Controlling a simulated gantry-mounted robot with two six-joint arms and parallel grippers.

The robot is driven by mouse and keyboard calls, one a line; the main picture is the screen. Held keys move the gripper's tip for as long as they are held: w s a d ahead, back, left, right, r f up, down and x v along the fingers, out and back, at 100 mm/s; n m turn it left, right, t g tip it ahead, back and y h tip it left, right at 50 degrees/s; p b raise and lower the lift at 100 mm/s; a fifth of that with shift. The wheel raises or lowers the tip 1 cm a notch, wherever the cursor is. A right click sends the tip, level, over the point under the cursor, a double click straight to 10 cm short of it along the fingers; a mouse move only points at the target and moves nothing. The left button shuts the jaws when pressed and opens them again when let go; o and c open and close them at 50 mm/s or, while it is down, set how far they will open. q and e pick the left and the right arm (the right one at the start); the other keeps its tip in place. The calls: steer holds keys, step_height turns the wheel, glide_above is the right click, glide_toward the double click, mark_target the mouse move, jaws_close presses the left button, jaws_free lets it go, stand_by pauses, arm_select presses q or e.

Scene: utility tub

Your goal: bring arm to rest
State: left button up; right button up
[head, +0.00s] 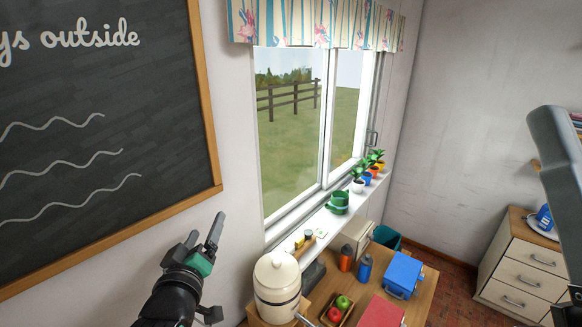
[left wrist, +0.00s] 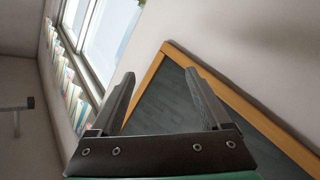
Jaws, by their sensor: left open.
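My left gripper (head: 209,240) is at the lower left of the head view, in front of the wall between the chalkboard and the window. Its two fingers are spread and nothing is between them. In the left wrist view the same gripper (left wrist: 162,103) is open and empty, with wall and the chalkboard's wooden frame behind it. A grey link of my right arm shows at the right edge of the head view. My right gripper is not in view.
A cream crock (head: 277,285) stands right of my left gripper. The table holds a blue box (head: 403,274), bottles and a fruit tray. A chalkboard (head: 90,120) hangs left; drawers (head: 522,272) stand right.

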arm_select(q)
steer(key=s+a+r+m+t, duration=0.1)
steer(key=s+r+t, duration=0.45)
steer(key=r, duration=0.95)
steer(key=s+r+m+t+h, duration=0.1)
steer(key=s+r+m+t, duration=0.1)
steer(key=s+r, duration=0.4)
steer(key=s+r+m+t+h, duration=0.1)
steer(key=s+r+m+t, duration=0.2)
steer(key=s, duration=1)
step_height(320, 180, up, 4)
steer(key=m, duration=0.2)
steer(key=shift+d+m+h, duration=0.3)
steer(key=shift+h, duration=0.1)
steer(key=shift+f, duration=0.15)
